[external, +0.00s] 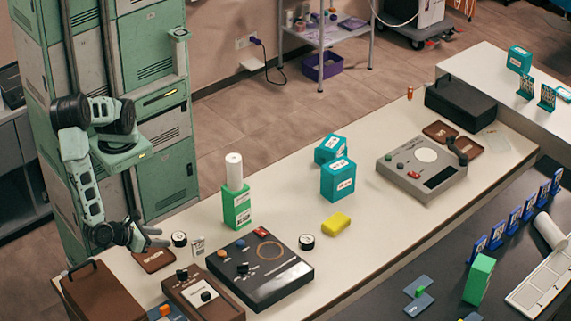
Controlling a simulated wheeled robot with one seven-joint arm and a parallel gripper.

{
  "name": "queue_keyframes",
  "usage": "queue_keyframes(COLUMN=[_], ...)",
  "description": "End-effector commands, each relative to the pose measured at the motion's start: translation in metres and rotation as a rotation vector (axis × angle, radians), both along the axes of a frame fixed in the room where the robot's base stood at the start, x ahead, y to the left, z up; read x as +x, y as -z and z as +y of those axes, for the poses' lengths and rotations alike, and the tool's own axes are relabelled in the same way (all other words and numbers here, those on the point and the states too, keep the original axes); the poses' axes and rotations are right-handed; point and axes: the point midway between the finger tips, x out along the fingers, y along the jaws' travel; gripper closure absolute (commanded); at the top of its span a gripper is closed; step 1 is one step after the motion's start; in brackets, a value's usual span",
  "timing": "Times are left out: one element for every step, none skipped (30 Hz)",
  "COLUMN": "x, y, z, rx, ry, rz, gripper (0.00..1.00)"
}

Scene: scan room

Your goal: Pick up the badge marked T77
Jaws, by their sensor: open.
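My gripper (158,238) is open and empty, low over the left end of the pale counter. A small whitish tag-like item (197,247) stands just right of it, apart from the fingers; I cannot tell whether it is a badge. Several blue badge-like cards (513,221) stand in a row on the dark desk at the right, far from my gripper. Teal-framed cards (526,86) stand on the white surface at the back right. All markings are too small to read, so I cannot tell which is T77.
Near my gripper are a brown tray (153,259), a round black-and-white item (179,239), a black control box (260,268) and a brown case (98,290). A green box (237,207), teal boxes (338,180) and a yellow sponge-like block (336,224) stand mid-counter.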

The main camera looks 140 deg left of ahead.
Motion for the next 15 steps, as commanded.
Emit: queue_keyframes(x=[0.000,0.000,0.001,0.001,0.002,0.003,0.004,0.004,0.006,0.007,0.007,0.009,0.010,0.011,0.012], y=[0.005,0.006,0.008,0.009,0.010,0.012,0.014,0.017,0.021,0.024,0.027,0.031,0.034,0.037,0.041], z=[-0.007,-0.009,-0.009,-0.008,-0.005,0.000,0.005,0.011,0.018,0.024,0.029,0.037,0.042,0.048,0.055], rx=[0.015,0.022,0.028,0.030,0.031,0.032,0.032,0.032,0.031,0.032,0.031,0.031,0.031,0.031,0.030], ry=[0.033,0.044,0.054,0.057,0.057,0.057,0.057,0.055,0.055,0.055,0.054,0.054,0.053,0.053,0.053], rz=[0.009,0.013,0.016,0.017,0.018,0.018,0.019,0.020,0.018,0.019,0.020,0.019,0.019,0.019,0.019], gripper=[0.57,0.57,0.57,0.57,0.57,0.57,0.57,0.57,0.57,0.57,0.57,0.57,0.57,0.57,0.57])
